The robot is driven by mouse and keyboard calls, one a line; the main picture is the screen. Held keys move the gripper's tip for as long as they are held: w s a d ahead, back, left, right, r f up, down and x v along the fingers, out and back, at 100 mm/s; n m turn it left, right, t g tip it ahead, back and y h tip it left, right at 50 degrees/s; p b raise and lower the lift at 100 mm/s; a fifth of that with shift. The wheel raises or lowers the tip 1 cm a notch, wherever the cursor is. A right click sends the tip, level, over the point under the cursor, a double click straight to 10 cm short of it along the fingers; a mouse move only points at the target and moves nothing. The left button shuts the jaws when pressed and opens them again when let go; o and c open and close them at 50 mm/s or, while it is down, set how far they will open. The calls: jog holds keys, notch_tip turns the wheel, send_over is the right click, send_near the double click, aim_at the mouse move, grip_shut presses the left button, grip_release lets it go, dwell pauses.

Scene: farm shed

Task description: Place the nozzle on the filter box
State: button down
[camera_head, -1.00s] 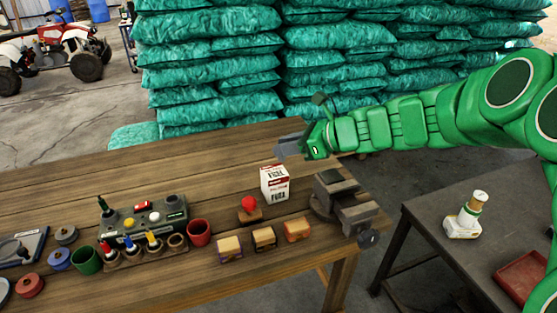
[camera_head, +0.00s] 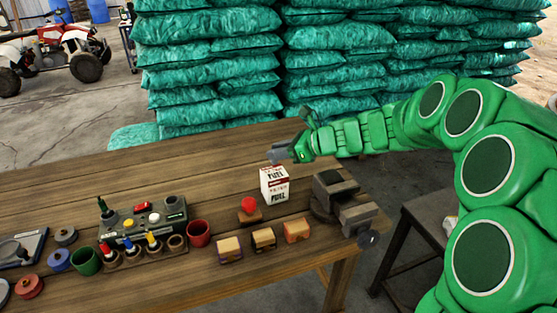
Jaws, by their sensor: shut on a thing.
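The filter box (camera_head: 274,186), a white carton with red bands and "FUEL" lettering, stands upright on the wooden workbench, left of the vise. My gripper (camera_head: 277,156) is just above and behind the box in this view, apart from it, its grey end pointing left. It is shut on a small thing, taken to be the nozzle. The held thing is too small and too merged with the grey fingers to make out its shape. No other nozzle can be told apart on the bench.
A dark vise (camera_head: 340,202) stands close right of the box. A red-knobbed block (camera_head: 249,211) and several small wooden blocks (camera_head: 264,239) lie in front. A red cup (camera_head: 199,233) and a control box (camera_head: 143,219) are left. The bench's back left is clear.

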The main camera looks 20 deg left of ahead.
jog(key=shift+w+a+f, duration=0.2)
jog(key=shift+w+f, duration=0.05)
jog(key=shift+f, duration=0.15)
jog(key=shift+s+f, duration=0.1)
jog(key=shift+f, duration=1.3)
jog(key=shift+f, duration=0.1)
jog(key=c, duration=0.9)
grip_release()
jog(key=shift+o, duration=0.2)
jog(key=v, duration=1.2)
jog(key=shift+d, duration=0.1)
